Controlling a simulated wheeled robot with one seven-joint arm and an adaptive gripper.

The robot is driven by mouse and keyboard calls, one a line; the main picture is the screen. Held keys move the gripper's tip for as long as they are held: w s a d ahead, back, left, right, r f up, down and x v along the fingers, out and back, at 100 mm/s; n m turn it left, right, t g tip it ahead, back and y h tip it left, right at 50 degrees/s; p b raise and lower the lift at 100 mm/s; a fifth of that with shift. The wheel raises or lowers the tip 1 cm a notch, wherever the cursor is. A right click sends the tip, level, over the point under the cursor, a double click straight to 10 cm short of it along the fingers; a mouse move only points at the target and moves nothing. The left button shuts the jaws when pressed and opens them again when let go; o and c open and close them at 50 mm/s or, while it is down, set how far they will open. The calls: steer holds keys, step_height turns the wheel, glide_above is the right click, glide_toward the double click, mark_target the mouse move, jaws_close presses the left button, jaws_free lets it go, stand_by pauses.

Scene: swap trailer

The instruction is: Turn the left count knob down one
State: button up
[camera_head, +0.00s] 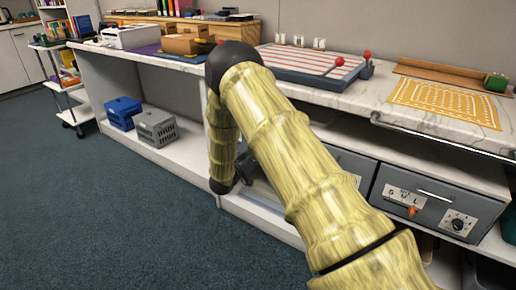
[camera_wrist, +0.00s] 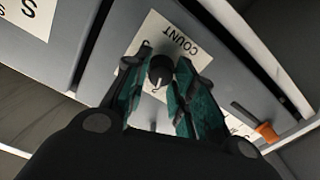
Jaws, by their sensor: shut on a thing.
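In the wrist view, a small dark round count knob (camera_wrist: 160,70) sits on a white plate (camera_wrist: 172,38) printed COUNT, which appears upside down. A digit-like mark shows just below the knob. My gripper (camera_wrist: 160,82) has its two green-padded fingers on either side of the knob, shut on it. In the head view, my arm covers the left grey unit (camera_head: 350,165) in large part, and its knob is hidden. My gripper is mostly hidden there too, low behind the arm.
The right grey unit (camera_head: 432,190) has its own knob (camera_head: 457,223) and an orange lever (camera_head: 412,211). An orange lever (camera_wrist: 266,131) also shows in the wrist view. The marble counter (camera_head: 365,98) overhangs the units. A blue crate (camera_head: 123,111) and grey crate (camera_head: 156,127) stand left on the shelf.

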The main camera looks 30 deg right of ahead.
steer(key=shift+n+p, duration=0.35)
steer(key=shift+n, duration=0.05)
steer(key=o, duration=1)
steer(key=shift+o, duration=0.2)
steer(key=v, duration=1.2)
steer(key=shift+f, duration=0.1)
